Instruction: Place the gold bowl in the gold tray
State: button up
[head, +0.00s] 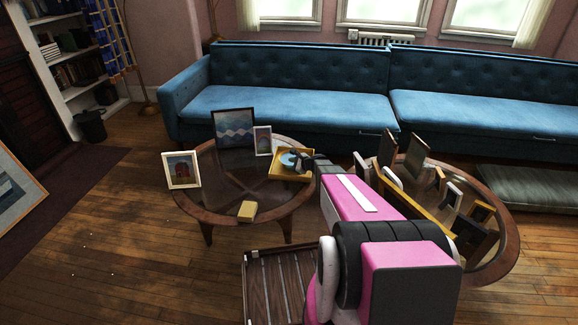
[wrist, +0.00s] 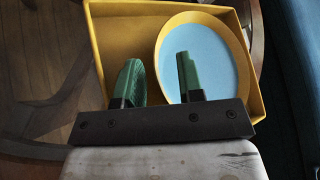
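The gold bowl, gold outside and light blue inside, shows in the wrist view (wrist: 225,75) and in the head view (head: 288,159). It sits within the outline of the gold tray (wrist: 110,35), toward the tray's right side in the wrist view. The tray lies on the left round table, near its right edge in the head view (head: 291,178). My gripper (wrist: 159,78) is open, with its green fingers apart. In the wrist view one finger overlaps the bowl's inside and the other is left of its rim. Whether they touch the bowl cannot be told.
The left round table (head: 215,192) also holds several picture frames (head: 234,129) and a small gold block (head: 246,211). A second round table (head: 505,260) with several standing frames is at right, partly behind my arm. A blue sofa (head: 290,105) stands behind.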

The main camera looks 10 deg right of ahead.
jog(key=v, duration=1)
jog(key=shift+s+a, duration=0.15)
jog(key=shift+s, duration=0.05)
jog(key=s+a+r+n+g+h, duration=0.1)
jog(key=s+a+r+n+g, duration=0.2)
jog(key=s+n, duration=0.35)
jog(key=s+a+r+n+g+h, duration=0.1)
jog(key=s+a+n+g+h, duration=0.15)
jog(key=s+a+n, duration=0.45)
jog(key=s+d+r+n+g+h, duration=0.1)
jog(key=s+r+n+h, duration=0.1)
jog(key=s, duration=0.4)
jog(key=s+d+r+n+g+h, duration=0.1)
jog(key=s+r+n+g+h, duration=0.1)
jog(key=s, duration=0.5)
jog(key=shift+r+n+h, duration=0.4)
jog(key=shift+n+h, duration=0.35)
jog(key=shift+n, duration=0.5)
jog(key=shift+g, duration=0.25)
